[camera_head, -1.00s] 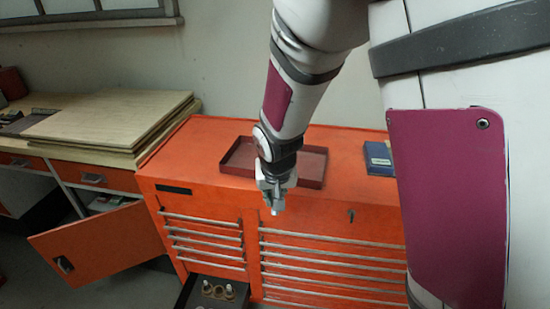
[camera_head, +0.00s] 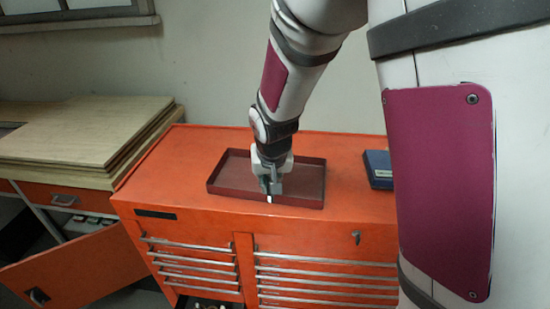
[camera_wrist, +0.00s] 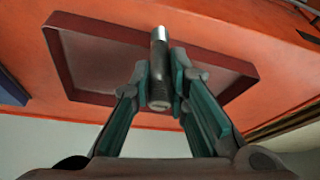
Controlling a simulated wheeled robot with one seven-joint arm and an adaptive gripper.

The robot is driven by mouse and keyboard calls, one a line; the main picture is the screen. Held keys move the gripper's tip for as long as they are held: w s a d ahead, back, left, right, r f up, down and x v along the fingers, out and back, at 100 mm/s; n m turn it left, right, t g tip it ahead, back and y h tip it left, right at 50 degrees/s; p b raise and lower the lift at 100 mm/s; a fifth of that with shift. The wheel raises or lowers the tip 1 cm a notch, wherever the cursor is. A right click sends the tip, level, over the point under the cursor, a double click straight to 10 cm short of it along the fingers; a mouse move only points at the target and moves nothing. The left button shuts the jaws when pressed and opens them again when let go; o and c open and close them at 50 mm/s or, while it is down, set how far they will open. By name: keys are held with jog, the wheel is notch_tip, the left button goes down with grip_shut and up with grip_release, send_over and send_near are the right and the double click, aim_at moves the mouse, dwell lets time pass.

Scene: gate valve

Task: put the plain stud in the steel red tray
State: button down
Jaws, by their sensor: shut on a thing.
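My gripper (camera_head: 270,187) is shut on the plain stud (camera_head: 269,199), whose pale tip shows below the fingers in the head view. In the wrist view the stud (camera_wrist: 158,65) is a dark cylinder with a bright metal end, held between the two fingers (camera_wrist: 163,85). The steel red tray (camera_head: 228,171) is a shallow, dark red, rectangular tray on top of the orange tool cabinet. My gripper is over the tray's front part in the head view. The tray (camera_wrist: 85,94) also shows beyond the stud in the wrist view. I cannot tell the exact height of the stud over the tray.
The orange cabinet (camera_head: 170,180) has several drawers in front, one low drawer being open. A blue box (camera_head: 378,168) lies right of the tray. Wooden boards (camera_head: 80,135) are stacked at the left, above an open orange door (camera_head: 80,268). The cabinet top left of the tray is clear.

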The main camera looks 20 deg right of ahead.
jog(key=shift+w+d+f, duration=0.8)
jog(key=shift+w+d, duration=0.35)
jog(key=shift+d, duration=0.5)
jog(key=shift+w+d+f, duration=0.75)
jog(key=shift+w+d, duration=0.45)
jog(key=shift+d, duration=0.5)
jog(key=shift+w+d+f, duration=0.8)
jog(key=shift+w+d, duration=0.35)
jog(key=shift+d, duration=0.5)
jog(key=shift+f, duration=0.15)
jog(key=c, duration=1.6)
grip_release()
jog(key=shift+o, duration=0.2)
